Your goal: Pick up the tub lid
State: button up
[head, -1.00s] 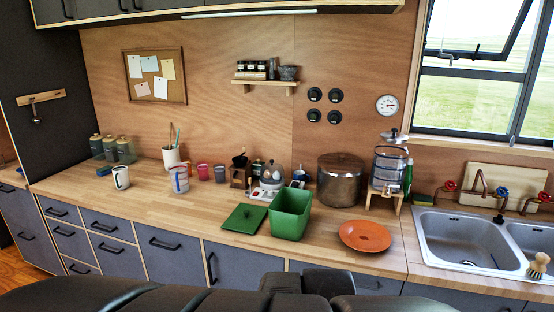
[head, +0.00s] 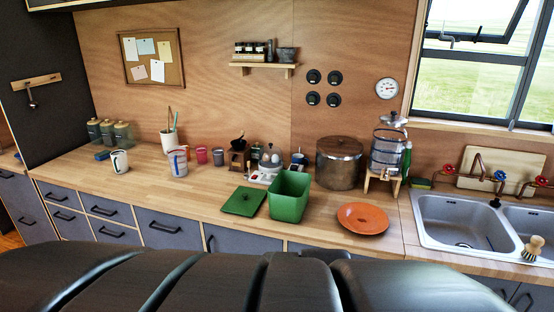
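A green square lid with a small knob, the tub lid (head: 236,204), lies flat on the wooden counter near its front edge. The open green tub (head: 289,203) stands just to its right, without a cover. My dark arm crosses the bottom of the head view, in front of the counter. My gripper's fingers are not visible, so its opening and distance to the lid cannot be seen.
An orange plate (head: 363,218) lies right of the tub. Behind stand a wooden grinder (head: 239,158), an egg cooker (head: 268,165) and a large brown pot (head: 339,163). The counter (head: 150,197) left of the lid is clear. A double sink (head: 463,222) is at right.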

aim_at(245, 201)
jog(key=i+z, duration=0.45)
jog(key=i, duration=0.8)
jog(key=j, duration=0.1)
